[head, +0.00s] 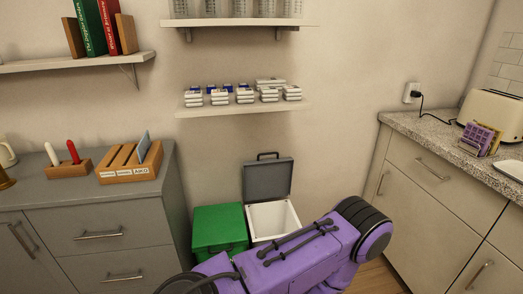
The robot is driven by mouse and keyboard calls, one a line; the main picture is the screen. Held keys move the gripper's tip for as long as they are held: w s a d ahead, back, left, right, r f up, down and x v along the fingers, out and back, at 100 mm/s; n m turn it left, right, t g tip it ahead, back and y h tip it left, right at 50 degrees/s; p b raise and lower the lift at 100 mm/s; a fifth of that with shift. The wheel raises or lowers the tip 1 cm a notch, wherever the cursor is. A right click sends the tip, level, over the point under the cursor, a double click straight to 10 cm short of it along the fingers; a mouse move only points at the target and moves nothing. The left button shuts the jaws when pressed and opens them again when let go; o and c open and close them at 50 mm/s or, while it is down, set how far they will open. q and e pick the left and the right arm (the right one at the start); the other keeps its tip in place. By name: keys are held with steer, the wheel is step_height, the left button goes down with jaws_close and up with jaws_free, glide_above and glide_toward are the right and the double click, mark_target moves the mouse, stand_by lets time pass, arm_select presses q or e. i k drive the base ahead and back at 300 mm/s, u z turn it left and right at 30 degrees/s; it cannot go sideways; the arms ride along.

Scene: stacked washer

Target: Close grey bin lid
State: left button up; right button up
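The grey bin lid (268,181) stands open, tilted up near the wall, with a dark handle (268,155) on its top edge. Below it is the bin's white open interior (272,219), which looks empty as far as it shows. A purple link of my own arm crosses in front and hides the bin's front and lower part. Neither of my grippers shows in the head view.
A green bin (218,229) with its lid down stands directly left of the open bin. Grey drawers (105,228) stand at the left, and a pale cabinet (433,190) at the right. A low wall shelf (245,109) with small boxes hangs above the bins.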

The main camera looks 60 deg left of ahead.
mark_target(264, 179)
steer(key=u, duration=0.65)
steer(key=i, duration=0.8)
steer(key=u, duration=0.9)
